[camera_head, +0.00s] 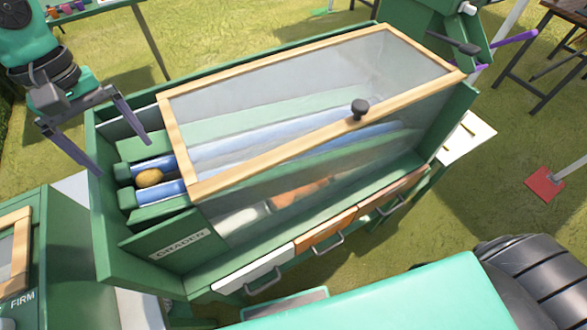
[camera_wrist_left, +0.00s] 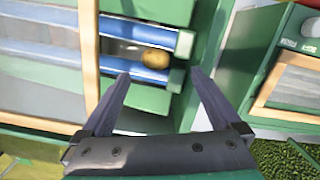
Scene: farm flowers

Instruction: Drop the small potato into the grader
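The small potato (camera_head: 149,178), yellow-brown and oval, rests on the blue rollers at the open left end of the green grader (camera_head: 180,243). In the left wrist view the potato (camera_wrist_left: 155,58) lies just beyond my fingertips, against the blue rollers. My left gripper (camera_head: 124,158) is open and empty above the grader's left end, its two dark fingers apart. It shows from behind in the left wrist view (camera_wrist_left: 161,73). Nothing is between the fingers. My right gripper is not in view; a turquoise link of my arm shows at the lower right.
A wood-framed clear lid (camera_head: 345,121) with a black knob covers most of the grader. White (camera_head: 255,273) and orange (camera_head: 325,232) drawers line its front. A green cabinet marked FIRM (camera_head: 60,255) stands at the left. A green machine (camera_head: 425,22) stands behind right.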

